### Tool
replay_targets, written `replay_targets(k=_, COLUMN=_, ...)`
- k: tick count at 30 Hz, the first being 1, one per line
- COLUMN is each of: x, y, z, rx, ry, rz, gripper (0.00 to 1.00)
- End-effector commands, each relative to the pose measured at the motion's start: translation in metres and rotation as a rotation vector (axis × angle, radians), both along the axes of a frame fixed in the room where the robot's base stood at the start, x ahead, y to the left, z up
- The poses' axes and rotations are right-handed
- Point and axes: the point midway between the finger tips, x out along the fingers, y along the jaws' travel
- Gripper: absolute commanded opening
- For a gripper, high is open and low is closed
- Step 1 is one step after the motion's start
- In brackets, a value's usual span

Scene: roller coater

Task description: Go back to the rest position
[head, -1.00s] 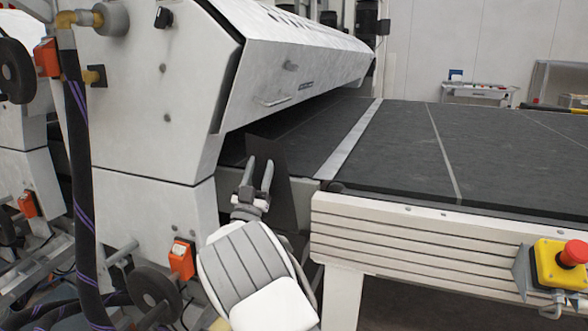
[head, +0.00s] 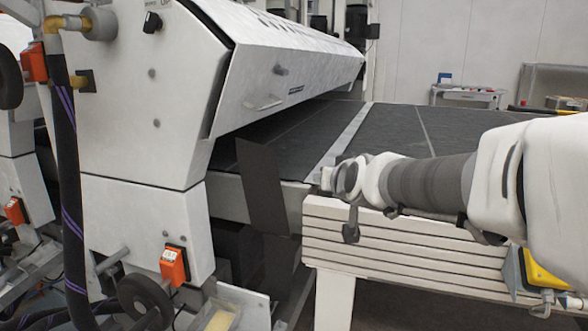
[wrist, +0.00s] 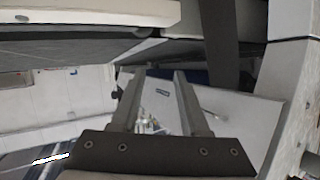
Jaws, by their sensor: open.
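My arm (head: 430,185) reaches in from the right in the head view, in front of the conveyor's near edge. In the wrist view my gripper (wrist: 158,76) has its two fingers apart, with nothing between them. The fingers are hard to make out at the arm's end in the head view. A thin dark panel (head: 262,185) stands at the gap between the coater housing and the conveyor, to the left of my arm's end and apart from it. A dark strip also shows in the wrist view (wrist: 220,45).
The white roller coater (head: 150,120) with its sloped hood (head: 285,75) fills the left. The dark conveyor belt (head: 390,130) runs behind my arm, above a ribbed side rail (head: 370,245). A yellow switch box (head: 545,275) is partly hidden by my arm. A cart (head: 468,97) stands at the back.

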Motion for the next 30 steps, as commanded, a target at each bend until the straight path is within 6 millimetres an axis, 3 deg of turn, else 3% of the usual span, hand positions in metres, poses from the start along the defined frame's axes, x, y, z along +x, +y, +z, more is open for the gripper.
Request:
replay_targets(k=1, x=-0.023, y=-0.006, z=-0.003, rx=-0.004, ry=0.045, rz=0.011, gripper=0.45)
replay_targets(k=12, x=-0.197, y=-0.043, z=-0.072, rx=-0.095, ry=0.456, rz=0.035, gripper=0.45)
replay_targets(k=20, x=-0.303, y=-0.07, z=-0.119, rx=-0.172, ry=0.699, rz=-0.031, gripper=0.45)
replay_targets(k=21, x=-0.3, y=-0.069, z=-0.1, rx=-0.171, ry=0.701, rz=-0.028, gripper=0.45)
replay_targets(k=30, x=-0.298, y=-0.068, z=-0.03, rx=-0.17, ry=0.698, rz=-0.024, gripper=0.45)
